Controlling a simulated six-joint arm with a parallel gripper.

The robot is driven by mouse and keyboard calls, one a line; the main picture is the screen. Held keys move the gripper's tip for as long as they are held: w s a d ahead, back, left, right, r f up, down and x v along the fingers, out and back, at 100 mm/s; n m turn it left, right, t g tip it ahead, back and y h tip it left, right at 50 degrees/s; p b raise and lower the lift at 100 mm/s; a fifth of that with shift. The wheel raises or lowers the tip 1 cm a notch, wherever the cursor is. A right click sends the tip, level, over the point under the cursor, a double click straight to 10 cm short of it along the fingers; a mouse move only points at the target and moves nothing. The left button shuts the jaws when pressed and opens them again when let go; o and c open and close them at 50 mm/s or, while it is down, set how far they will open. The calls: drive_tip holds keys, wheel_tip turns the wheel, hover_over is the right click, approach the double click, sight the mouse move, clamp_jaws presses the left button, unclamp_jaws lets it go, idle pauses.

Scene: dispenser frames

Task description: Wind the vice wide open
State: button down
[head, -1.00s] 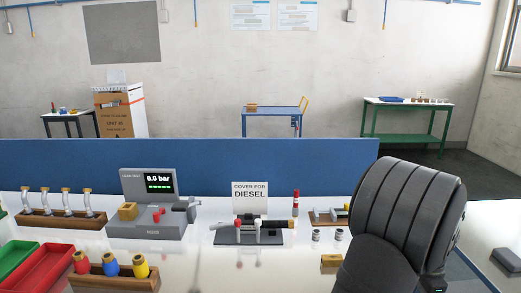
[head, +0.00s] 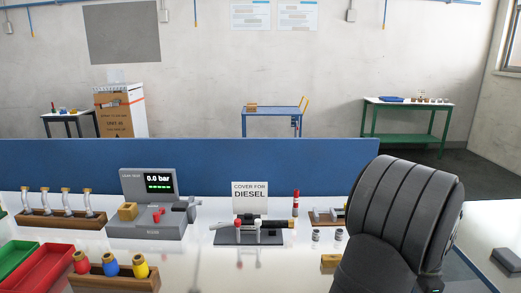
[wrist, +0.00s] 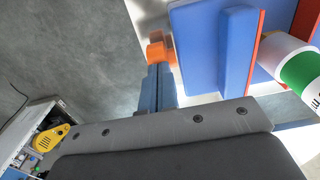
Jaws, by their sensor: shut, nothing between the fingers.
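What looks like the vice (wrist: 238,45) shows in the wrist view at the upper right, as blue blocks with red-orange faces. I cannot make out the vice or my gripper in the head view.
My arm fills the right. Grey floor lies left of the knob in the wrist view.

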drive_tip(key=shift+a, duration=0.65)
idle(0.4)
idle(0.4)
drive_tip(key=shift+r, duration=0.95)
drive_tip(key=shift+d, duration=0.1)
drive_tip(key=shift+d, duration=1.25)
drive_tip(key=shift+f, duration=1)
